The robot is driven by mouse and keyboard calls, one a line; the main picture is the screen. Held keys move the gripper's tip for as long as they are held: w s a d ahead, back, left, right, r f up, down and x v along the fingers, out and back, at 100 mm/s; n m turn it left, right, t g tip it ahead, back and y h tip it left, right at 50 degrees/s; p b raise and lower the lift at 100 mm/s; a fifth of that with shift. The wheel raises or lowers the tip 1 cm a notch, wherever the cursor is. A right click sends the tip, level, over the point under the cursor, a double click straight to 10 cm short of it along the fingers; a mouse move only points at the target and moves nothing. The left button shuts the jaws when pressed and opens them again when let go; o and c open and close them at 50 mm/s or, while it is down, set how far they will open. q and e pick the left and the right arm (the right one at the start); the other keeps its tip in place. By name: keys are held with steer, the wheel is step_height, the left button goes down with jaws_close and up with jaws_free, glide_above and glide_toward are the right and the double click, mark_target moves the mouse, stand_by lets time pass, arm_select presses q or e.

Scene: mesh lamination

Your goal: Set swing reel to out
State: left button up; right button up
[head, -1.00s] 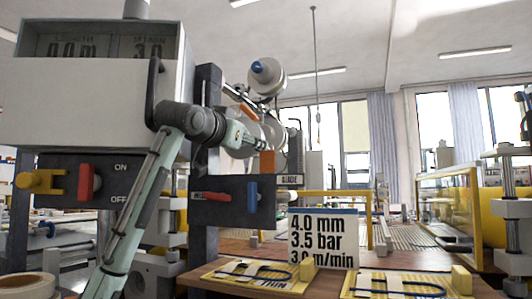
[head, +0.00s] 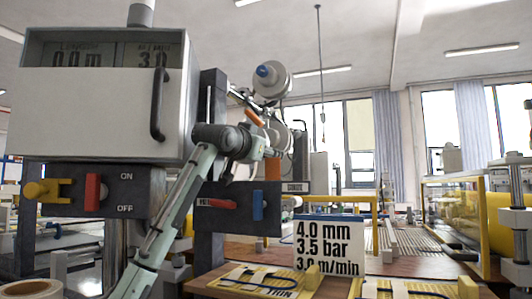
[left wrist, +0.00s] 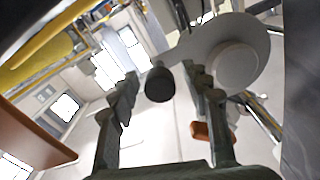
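The swing reel appears to be the white reel with a blue centre (head: 271,79), high on the machine beside the dark column. My left gripper (head: 266,152) is below it, in front of other pale rollers. In the left wrist view my left gripper (left wrist: 157,95) is open, its two fingers well apart. A dark round knob (left wrist: 159,84) appears between the fingertips, with no visible contact. A pale grey disc (left wrist: 235,62) and an orange handle (left wrist: 212,132) lie near the right finger. The orange handle also shows in the head view (head: 253,117). My right gripper is not in view.
A grey cabinet (head: 90,115) with a black door handle stands left of my arm. Below are a panel with a red ON/OFF switch (head: 93,192) and one with red and blue levers (head: 258,205).

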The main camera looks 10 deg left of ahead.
arm_select(q)
jaws_close()
steer(key=shift+d+r, duration=0.1)
stand_by(0.3)
